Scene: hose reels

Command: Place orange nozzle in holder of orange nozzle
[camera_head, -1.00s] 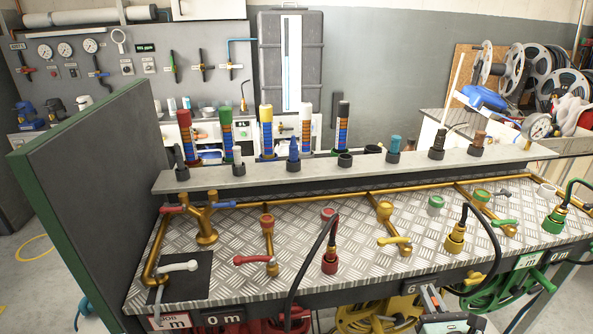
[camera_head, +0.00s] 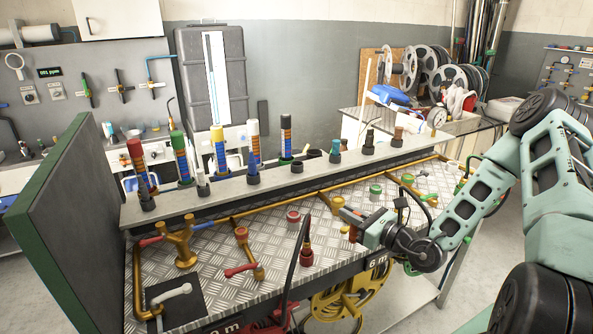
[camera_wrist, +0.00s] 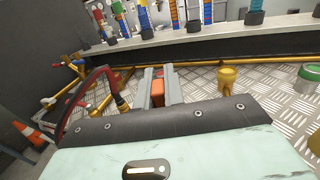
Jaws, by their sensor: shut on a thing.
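My gripper (camera_head: 347,222) is over the right part of the bench, in front of the raised rail (camera_head: 225,190). Its jaws are shut on a small orange piece, taken as the orange nozzle (camera_wrist: 157,94), which shows between the two grey fingers in the wrist view; the fingers hide its sides. My gripper also shows in the wrist view (camera_wrist: 158,72). An empty black ring holder (camera_head: 297,167) sits on the rail near its middle. Other rail holders carry nozzles, including a teal one (camera_head: 335,152) and a brown one (camera_head: 398,134). I cannot tell which holder belongs to the orange nozzle.
A red nozzle on a black hose (camera_head: 306,254) stands left of my gripper. Brass pipes and valves, a yellow valve (camera_wrist: 228,76) and a green-topped fitting (camera_wrist: 308,79) stand nearby. Tall coloured tubes rise behind the rail. A dark panel (camera_head: 70,230) closes the left end.

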